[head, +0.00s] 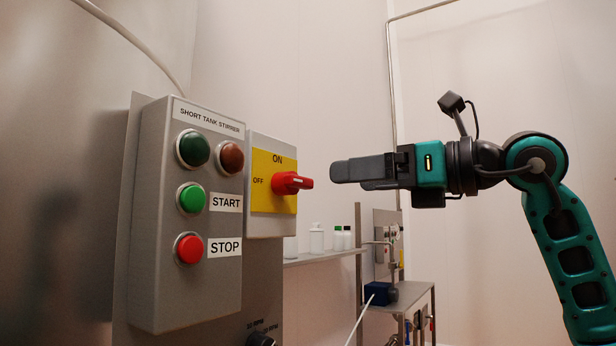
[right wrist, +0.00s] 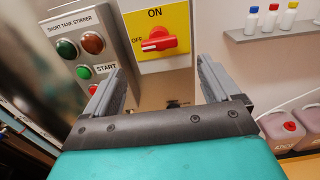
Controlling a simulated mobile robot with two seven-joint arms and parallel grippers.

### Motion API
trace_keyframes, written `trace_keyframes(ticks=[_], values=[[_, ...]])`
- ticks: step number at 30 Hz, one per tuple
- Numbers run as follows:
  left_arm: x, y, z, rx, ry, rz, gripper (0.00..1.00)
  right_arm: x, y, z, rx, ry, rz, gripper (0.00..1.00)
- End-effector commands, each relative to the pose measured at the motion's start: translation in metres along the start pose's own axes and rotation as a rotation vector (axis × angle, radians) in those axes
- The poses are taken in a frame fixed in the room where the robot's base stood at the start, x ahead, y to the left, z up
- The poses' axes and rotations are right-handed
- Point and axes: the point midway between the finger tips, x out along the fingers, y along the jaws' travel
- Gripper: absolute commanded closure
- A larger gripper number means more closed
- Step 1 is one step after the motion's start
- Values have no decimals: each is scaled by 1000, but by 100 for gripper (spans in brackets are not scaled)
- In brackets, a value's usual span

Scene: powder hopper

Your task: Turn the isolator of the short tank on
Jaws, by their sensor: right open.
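The isolator is a red rotary knob (head: 290,183) on a yellow plate (head: 262,165) marked ON at the top and OFF at the left. In the right wrist view the knob (right wrist: 157,42) has its white mark pointing left towards OFF. It is fixed beside a grey box (head: 160,230) labelled SHORT TANK STIRRER. My right gripper (head: 335,172) is to the right of the knob in the head view, pointing at it, apart from it. In the right wrist view its two fingers (right wrist: 160,72) are open with nothing between them, and the knob shows beyond them. My left gripper is not in view.
The box carries a green START button (head: 191,198), a red STOP button (head: 188,248) and two lamps just left of the isolator. A shelf (head: 320,257) with bottles is behind and below. Red-capped containers (right wrist: 287,127) stand at the lower right.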

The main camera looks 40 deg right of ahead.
Motion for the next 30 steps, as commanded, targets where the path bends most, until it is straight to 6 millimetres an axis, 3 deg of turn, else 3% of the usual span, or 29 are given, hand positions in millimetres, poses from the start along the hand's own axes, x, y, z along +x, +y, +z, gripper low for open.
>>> trace_keyframes(ticks=[6,13,26,30], values=[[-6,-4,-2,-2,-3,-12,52,48,2,3,3,-1,7,11],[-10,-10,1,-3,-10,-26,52,82,1,2,4,-1,5,11],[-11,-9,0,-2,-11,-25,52,92,1,0,2,-2,3,11],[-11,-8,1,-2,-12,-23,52,92,1,0,2,-2,3,23]])
